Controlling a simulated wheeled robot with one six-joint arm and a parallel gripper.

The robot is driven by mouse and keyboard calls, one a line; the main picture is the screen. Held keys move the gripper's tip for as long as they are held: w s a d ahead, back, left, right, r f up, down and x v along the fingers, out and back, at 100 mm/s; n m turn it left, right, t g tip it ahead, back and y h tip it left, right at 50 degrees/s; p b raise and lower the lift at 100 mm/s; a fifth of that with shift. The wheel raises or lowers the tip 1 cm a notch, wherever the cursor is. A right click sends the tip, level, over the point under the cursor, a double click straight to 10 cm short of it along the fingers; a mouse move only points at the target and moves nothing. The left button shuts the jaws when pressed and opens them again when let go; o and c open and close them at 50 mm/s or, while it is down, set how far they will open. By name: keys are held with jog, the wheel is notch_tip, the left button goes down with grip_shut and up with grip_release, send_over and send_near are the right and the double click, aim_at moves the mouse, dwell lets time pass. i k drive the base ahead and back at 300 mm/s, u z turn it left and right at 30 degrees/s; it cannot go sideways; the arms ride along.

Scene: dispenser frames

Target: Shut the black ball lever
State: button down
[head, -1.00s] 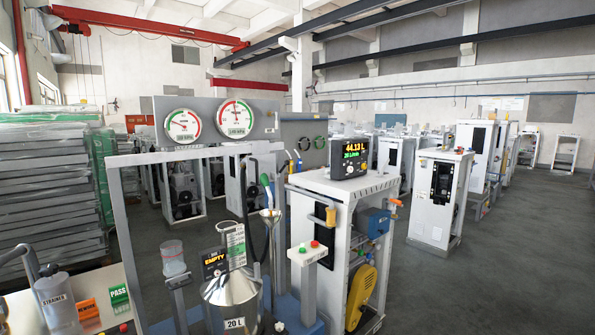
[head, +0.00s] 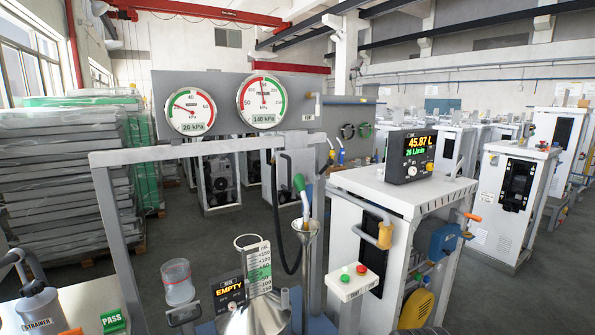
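I cannot make out a black ball lever in the head view. The white dispenser cabinet (head: 345,225) stands right of centre, with a lit display (head: 410,157) on top reading 45.87 L and 26 L/min. My gripper is not in view.
A grey frame (head: 200,150) stands in front of the gauges (head: 190,112). A metal measuring can (head: 258,318) with an EMPTY sign (head: 230,292) is at bottom centre. A button box (head: 353,282) projects from the cabinet. Stacked panels (head: 60,180) fill the left. Floor (head: 510,300) is open at right.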

aim_at(329, 162)
jog(key=u, duration=0.6)
jog(key=i, duration=0.8)
jog(key=u, duration=0.6)
